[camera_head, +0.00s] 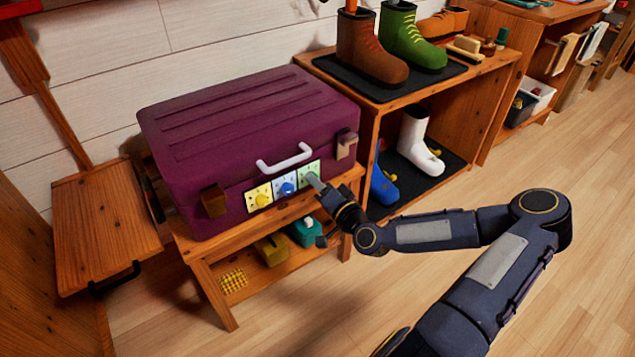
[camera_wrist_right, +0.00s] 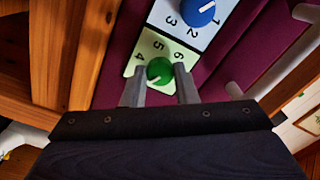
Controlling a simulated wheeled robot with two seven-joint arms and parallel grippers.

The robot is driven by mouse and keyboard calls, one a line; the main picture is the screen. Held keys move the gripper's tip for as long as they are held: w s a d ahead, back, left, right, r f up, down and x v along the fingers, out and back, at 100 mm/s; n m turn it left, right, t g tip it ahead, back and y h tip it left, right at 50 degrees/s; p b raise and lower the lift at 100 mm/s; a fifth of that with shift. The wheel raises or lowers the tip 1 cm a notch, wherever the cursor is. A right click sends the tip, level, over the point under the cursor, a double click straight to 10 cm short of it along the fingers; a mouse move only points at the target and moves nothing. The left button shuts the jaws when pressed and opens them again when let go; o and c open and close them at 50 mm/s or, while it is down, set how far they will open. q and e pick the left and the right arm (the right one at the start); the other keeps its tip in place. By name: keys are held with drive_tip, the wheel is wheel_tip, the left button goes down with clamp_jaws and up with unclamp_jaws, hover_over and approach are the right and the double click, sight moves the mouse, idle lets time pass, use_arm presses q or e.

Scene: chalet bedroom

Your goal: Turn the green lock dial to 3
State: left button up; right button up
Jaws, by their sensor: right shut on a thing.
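A purple suitcase (camera_head: 245,125) has three lock plates on its front. The green lock dial (camera_wrist_right: 159,68) sits on a pale green plate (camera_wrist_right: 187,54), at the right end of the row. My left gripper is not in view.
The suitcase rests on a wooden bench (camera_head: 210,249) with small items on its lower shelf. A white handle (camera_head: 284,160) sticks out just above the dials. A boot rack (camera_head: 478,80) stands close on the right. Floor is open in front.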

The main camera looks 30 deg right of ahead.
drive_tip(key=shift+m, duration=0.3)
drive_tip(key=o, duration=1)
drive_tip(key=shift+s, duration=0.15)
drive_tip(key=shift+s+d+p, duration=0.15)
drive_tip(key=shift+s+p, duration=0.3)
drive_tip(key=shift+s, duration=1.45)
drive_tip(key=shift+s+d+p, duration=0.15)
drive_tip(key=shift+s+p, duration=0.25)
drive_tip(key=shift+s, duration=1.5)
